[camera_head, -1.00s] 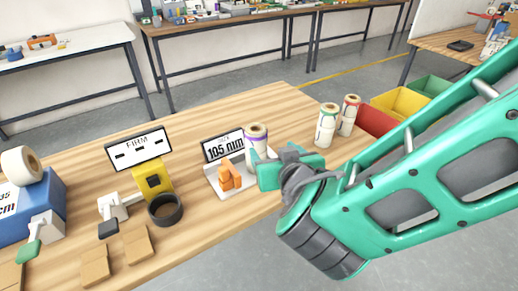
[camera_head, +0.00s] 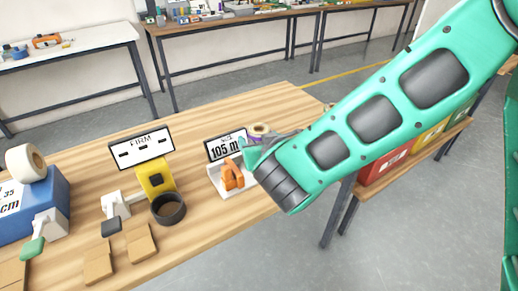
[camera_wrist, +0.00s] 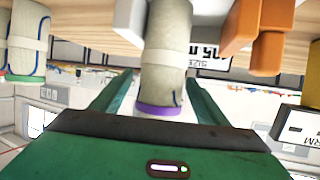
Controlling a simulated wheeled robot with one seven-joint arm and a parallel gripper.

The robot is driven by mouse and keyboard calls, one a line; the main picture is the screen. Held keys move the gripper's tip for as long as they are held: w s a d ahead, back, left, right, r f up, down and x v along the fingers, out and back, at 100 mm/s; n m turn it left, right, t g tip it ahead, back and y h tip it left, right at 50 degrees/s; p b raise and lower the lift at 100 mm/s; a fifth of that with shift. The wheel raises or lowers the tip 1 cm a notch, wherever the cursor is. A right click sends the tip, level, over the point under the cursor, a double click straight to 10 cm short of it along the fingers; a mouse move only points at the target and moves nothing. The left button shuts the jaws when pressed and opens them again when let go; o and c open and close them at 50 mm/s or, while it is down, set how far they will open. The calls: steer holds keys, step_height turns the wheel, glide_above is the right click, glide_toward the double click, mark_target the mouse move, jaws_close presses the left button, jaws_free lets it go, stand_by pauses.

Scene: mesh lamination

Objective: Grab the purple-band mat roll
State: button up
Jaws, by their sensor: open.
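The purple-band mat roll (camera_head: 258,129) stands upright beside the 105 mm sign; in the head view only its top shows behind my arm. In the wrist view the roll (camera_wrist: 165,65) is a pale cylinder with a white wrap and a purple band at its end. My gripper (camera_wrist: 158,84) is open, with one green finger on each side of the roll and visible gaps to it. In the head view my gripper (camera_head: 254,155) covers the roll's lower part.
An orange piece (camera_head: 232,175) on a white stand and the 105 mm sign (camera_head: 226,146) are close left of the roll. Another roll with a green band (camera_wrist: 27,40) stands to one side in the wrist view. A black ring (camera_head: 168,208) lies farther left.

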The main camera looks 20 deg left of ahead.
steer(key=shift+w+a, duration=0.1)
steer(key=shift+w, duration=0.1)
steer(key=c, duration=1.4)
